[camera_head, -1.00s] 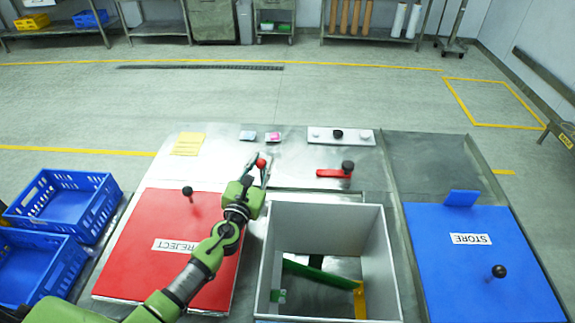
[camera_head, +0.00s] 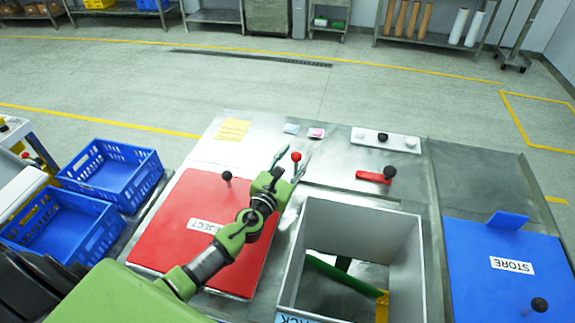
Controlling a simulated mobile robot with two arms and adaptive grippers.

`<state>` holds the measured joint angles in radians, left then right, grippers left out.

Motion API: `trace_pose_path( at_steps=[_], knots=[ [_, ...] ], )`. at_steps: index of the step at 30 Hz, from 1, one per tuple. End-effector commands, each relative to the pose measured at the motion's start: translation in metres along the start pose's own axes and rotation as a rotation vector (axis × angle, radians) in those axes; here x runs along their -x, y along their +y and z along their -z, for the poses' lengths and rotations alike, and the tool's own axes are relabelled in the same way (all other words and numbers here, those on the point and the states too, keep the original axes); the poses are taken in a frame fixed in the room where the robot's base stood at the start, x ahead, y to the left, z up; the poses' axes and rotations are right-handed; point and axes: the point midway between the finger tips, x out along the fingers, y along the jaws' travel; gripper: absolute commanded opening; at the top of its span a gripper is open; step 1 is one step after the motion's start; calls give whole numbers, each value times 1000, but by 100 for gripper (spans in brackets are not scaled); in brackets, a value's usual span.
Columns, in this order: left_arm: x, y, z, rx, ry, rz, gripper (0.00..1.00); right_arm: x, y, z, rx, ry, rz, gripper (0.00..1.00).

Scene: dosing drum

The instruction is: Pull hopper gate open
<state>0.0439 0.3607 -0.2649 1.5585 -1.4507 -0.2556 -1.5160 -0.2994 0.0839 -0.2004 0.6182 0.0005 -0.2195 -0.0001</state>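The hopper is an open grey square box (camera_head: 412,250) at the lower middle, with a green strip and a yellow part visible inside. A small red ball knob (camera_head: 296,156) stands on the steel top behind it to the left. A red lever with a black knob (camera_head: 372,177) lies behind the box. Which of these belongs to the gate is not clear. My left gripper (camera_head: 292,160) is open, its two fingers spread on either side of the red knob in this view. I cannot tell whether it touches the knob. My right gripper is not in view.
A red REJECT panel (camera_head: 180,240) lies left under my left arm, and a blue STORE panel (camera_head: 480,285) lies right. Blue crates (camera_head: 110,165) stand at the left. A white strip with knobs (camera_head: 386,139) sits behind the lever. The floor beyond is clear.

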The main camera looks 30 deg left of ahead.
Motion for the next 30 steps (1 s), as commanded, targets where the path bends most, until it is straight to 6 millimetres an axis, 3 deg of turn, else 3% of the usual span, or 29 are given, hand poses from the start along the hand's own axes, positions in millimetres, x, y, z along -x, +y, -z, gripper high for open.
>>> trace_pose_path(
  at_steps=[18,30],
  knots=[
    [104,2,2,-1,4,-2,39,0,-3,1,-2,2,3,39],
    [117,3,1,0,2,-3,39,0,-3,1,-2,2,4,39]
  ],
)
